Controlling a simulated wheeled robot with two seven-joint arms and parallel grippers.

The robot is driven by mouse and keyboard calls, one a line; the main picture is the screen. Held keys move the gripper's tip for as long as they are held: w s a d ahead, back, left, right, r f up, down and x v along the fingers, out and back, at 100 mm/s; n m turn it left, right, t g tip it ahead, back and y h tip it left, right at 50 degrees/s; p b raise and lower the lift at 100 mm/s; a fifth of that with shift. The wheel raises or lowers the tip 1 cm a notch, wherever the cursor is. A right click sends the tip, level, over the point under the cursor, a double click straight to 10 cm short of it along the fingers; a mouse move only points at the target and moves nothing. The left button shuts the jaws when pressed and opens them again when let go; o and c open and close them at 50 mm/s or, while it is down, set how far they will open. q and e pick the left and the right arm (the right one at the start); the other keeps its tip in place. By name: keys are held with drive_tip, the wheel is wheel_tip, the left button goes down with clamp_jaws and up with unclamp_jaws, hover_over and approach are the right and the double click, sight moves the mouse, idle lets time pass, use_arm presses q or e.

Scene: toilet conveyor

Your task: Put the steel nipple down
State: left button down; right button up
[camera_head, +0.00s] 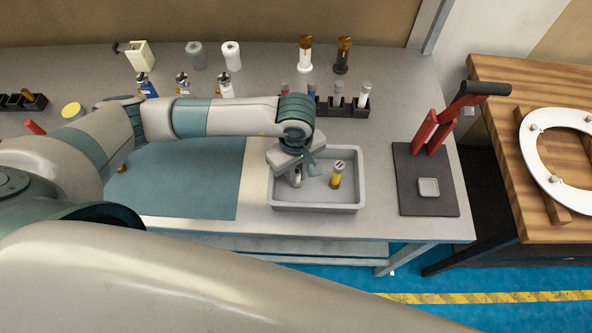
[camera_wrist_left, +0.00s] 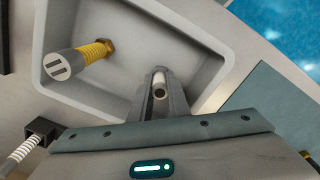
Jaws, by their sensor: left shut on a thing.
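My left gripper (camera_head: 297,178) is over the left part of the grey tray (camera_head: 316,208), pointing down. It is shut on the steel nipple (camera_wrist_left: 159,82), a small pale metal tube whose end shows between the fingers in the left wrist view. In the head view the nipple is mostly hidden by the gripper. I cannot tell whether it touches the tray floor. My right gripper is not in view.
A yellow-threaded fitting with a grey slotted end (camera_head: 337,174) is in the tray, right of my gripper. A black rack (camera_head: 343,108) with several parts stands behind the tray. A teal mat (camera_head: 185,180) lies left.

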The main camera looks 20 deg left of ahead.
use_arm(q)
drive_tip(key=c, duration=1.5)
unclamp_jaws()
drive_tip(key=shift+r+b, duration=0.45)
drive_tip(key=shift+r, duration=0.15)
wheel_tip(320, 180, up, 9)
drive_tip(key=b, duration=0.4)
drive_tip(key=shift+r, duration=0.9)
